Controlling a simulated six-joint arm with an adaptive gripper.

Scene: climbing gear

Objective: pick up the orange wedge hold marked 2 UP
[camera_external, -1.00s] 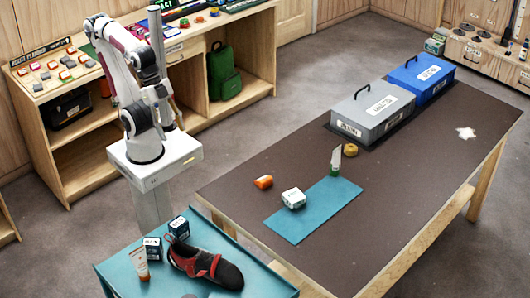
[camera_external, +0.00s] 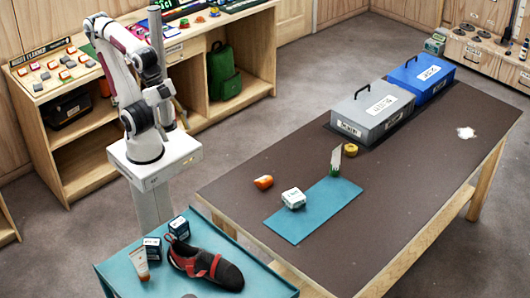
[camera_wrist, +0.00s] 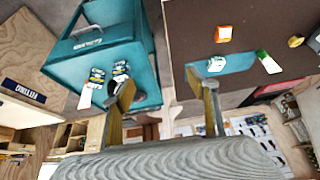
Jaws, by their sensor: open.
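The orange wedge hold (camera_external: 263,182) lies on the dark brown table, left of the teal mat, in the outside view. It also shows as a small orange block with a pale patch near the top of the wrist view (camera_wrist: 223,34). I cannot read its marking. My gripper (camera_wrist: 167,92) is open, with two yellowish fingers spread apart and nothing between them. It is far from the hold, still on the pedestal side of the table. In the outside view its fingers are too small to make out.
A white block (camera_external: 293,198) and an upright green-and-white piece (camera_external: 336,160) are on the teal mat (camera_external: 310,222). A yellow ring (camera_external: 351,150) lies close by. Grey (camera_external: 373,112) and blue (camera_external: 421,78) boxes stand at the back. A teal cart (camera_external: 215,237) holds a shoe (camera_external: 205,266).

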